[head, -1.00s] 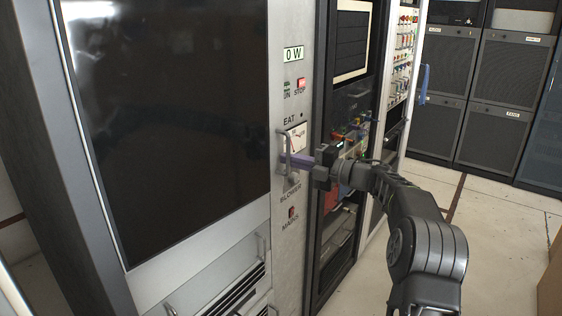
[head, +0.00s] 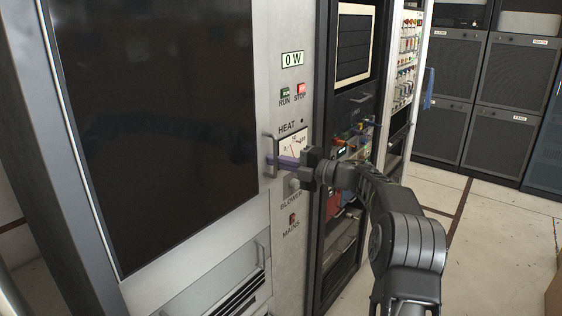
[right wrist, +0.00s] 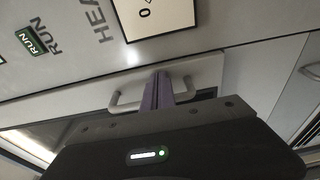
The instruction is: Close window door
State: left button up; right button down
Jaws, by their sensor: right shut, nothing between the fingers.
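The window door (head: 160,120) is a large dark glass pane in a light grey frame, on the left in the head view. Its right edge looks flush or nearly flush with the cabinet face; any small gap is too fine to tell. A metal handle (head: 266,146) stands on that edge and also shows in the right wrist view (right wrist: 122,101). My right gripper (head: 280,162) is shut and empty. Its purple fingers are at the handle and hide its middle; whether they press on it is unclear. My left gripper is not in view.
The cabinet panel (head: 291,235) right of the door carries a meter (head: 295,148), a knob and RUN and STOP buttons. An open rack with coloured parts (head: 340,180) stands to its right. Grey cabinets (head: 505,85) line the back.

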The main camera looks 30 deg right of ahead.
jog(key=b+v, duration=0.2)
jog(key=v, duration=0.5)
jog(key=shift+s, duration=0.35)
jog(key=shift+d+r, duration=0.1)
jog(key=shift+d, duration=0.05)
